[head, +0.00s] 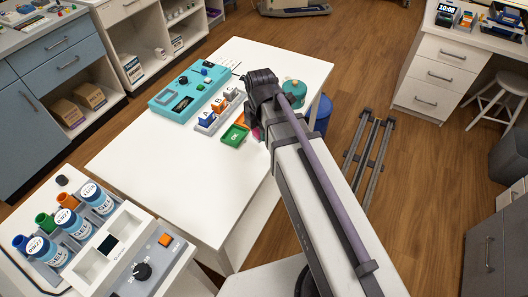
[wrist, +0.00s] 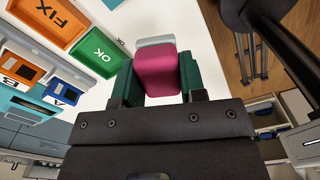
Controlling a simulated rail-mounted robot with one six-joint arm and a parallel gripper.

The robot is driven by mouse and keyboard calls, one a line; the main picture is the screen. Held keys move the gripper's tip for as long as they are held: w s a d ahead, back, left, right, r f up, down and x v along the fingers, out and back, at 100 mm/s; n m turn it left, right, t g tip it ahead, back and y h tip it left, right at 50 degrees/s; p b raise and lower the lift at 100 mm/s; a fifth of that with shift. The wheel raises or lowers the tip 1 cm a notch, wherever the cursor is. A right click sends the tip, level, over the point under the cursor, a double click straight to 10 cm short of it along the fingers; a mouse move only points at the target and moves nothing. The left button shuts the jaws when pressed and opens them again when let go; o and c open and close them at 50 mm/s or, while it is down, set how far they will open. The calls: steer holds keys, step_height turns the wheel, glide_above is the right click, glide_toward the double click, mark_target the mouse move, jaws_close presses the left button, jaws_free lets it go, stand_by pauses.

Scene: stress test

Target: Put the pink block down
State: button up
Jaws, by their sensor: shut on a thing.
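The pink block (wrist: 158,74) is between the two dark green fingers of my gripper (wrist: 158,82) in the wrist view, with a grey piece at its far end. The gripper is shut on it. In the head view only a small pink part (head: 257,133) shows beside my arm, which hides the gripper. The green tray marked OK (wrist: 95,58) lies just left of the block in the wrist view; the block is outside it. The tray also shows in the head view (head: 234,137). I cannot tell whether the block touches the white table (head: 152,168).
An orange tray marked FIX (wrist: 52,18) lies beyond the OK tray. A holder with blocks marked A (head: 206,122) and B (head: 219,105) and a teal device (head: 170,103) stand to the left. A teal round object (head: 294,90) is close by on the right. The table's front is bare.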

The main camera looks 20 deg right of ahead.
mark_target(261, 151)
step_height(261, 151, down, 8)
steer(key=b, duration=0.5)
steer(key=shift+r+b, duration=0.2)
steer(key=shift+b, duration=0.1)
steer(key=shift+r+p, duration=0.3)
steer(key=shift+f, duration=0.25)
steer(key=o, duration=0.8)
steer(key=shift+r, duration=0.1)
